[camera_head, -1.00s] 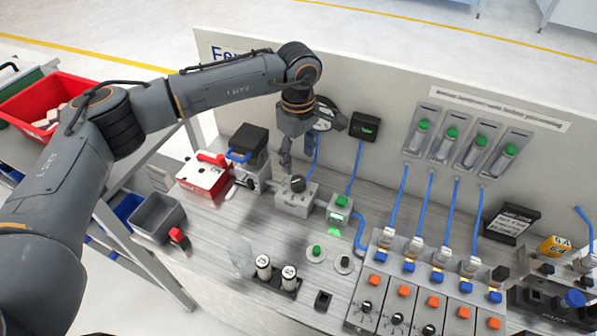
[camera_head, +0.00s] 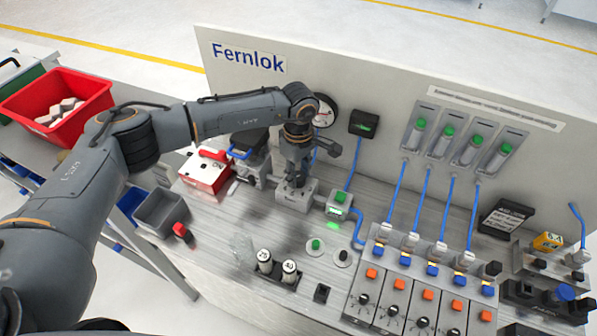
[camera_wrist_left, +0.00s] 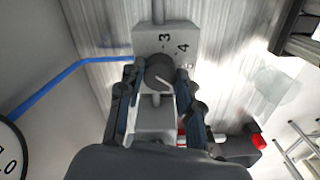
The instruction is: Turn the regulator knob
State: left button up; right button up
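The regulator is a light grey block (camera_head: 291,199) on the bench. In the left wrist view its round dark grey knob (camera_wrist_left: 158,73) shows, with the digits 3 and 4 on the plate (camera_wrist_left: 172,43) beside it. My left gripper (camera_head: 296,180) is right over the block, pointing down, and hides the knob in the head view. In the left wrist view the two fingers of the left gripper (camera_wrist_left: 158,80) stand apart, one on each side of the knob. Whether they touch it is hard to tell. My right gripper is not in view.
A red-and-white box (camera_head: 204,172) stands left of the regulator. A green-buttoned unit (camera_head: 340,204) is close on its right, with blue hoses (camera_head: 351,178). A gauge (camera_head: 325,111) is on the panel behind. Two labelled cylinders (camera_head: 277,265) stand in front.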

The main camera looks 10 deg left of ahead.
pick_arm(q)
jog(key=c, duration=0.4)
jog(key=n+b, duration=0.3)
jog(key=b, duration=0.1)
jog(key=shift+f+n, duration=0.25)
jog(key=shift+n, duration=0.15)
jog(key=n+b, duration=0.4)
jog(key=n, duration=0.1)
jog(key=n+b, duration=0.3)
jog(key=n, duration=0.2)
jog(key=shift+n, duration=0.4)
jog(key=n+b, duration=0.2)
jog(key=n, duration=0.2)
jog(key=shift+r, duration=0.2)
jog(key=shift+n+b, duration=0.3)
